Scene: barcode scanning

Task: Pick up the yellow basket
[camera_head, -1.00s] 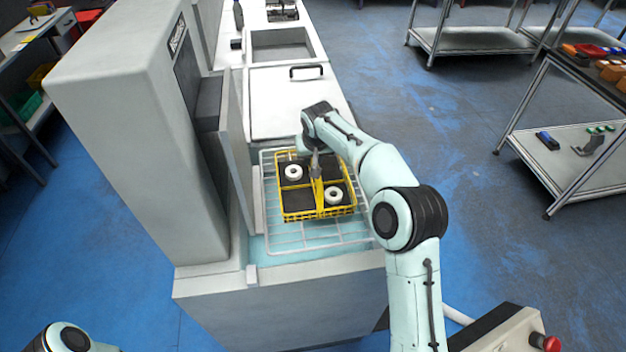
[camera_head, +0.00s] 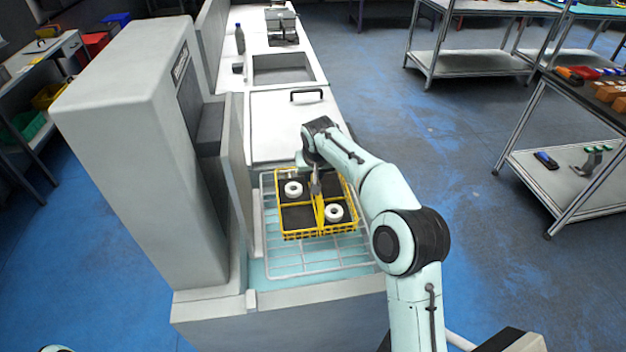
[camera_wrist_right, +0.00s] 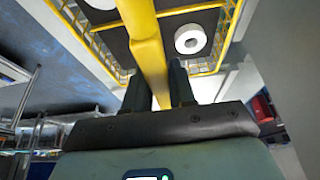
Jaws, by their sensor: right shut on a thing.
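The yellow basket (camera_head: 318,236) is over the white wire rack (camera_head: 330,266) at the open front of the grey machine. It has dark compartments, with one white ring (camera_head: 293,189) at the back left and another white ring (camera_head: 334,213) at the front right. My right gripper (camera_head: 316,184) is shut on the basket's middle handle. In the right wrist view the yellow handle (camera_wrist_right: 147,45) runs between the fingers of my right gripper (camera_wrist_right: 160,88). I cannot tell whether the basket still touches the rack. My left gripper is not in view.
The tall grey machine (camera_head: 140,150) stands close on the left of the basket. Behind it are a white counter with a black handle (camera_head: 306,95), a sink (camera_head: 283,69) and a dark bottle (camera_head: 240,38). A metal shelf cart (camera_head: 570,170) stands at the right, across open blue floor.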

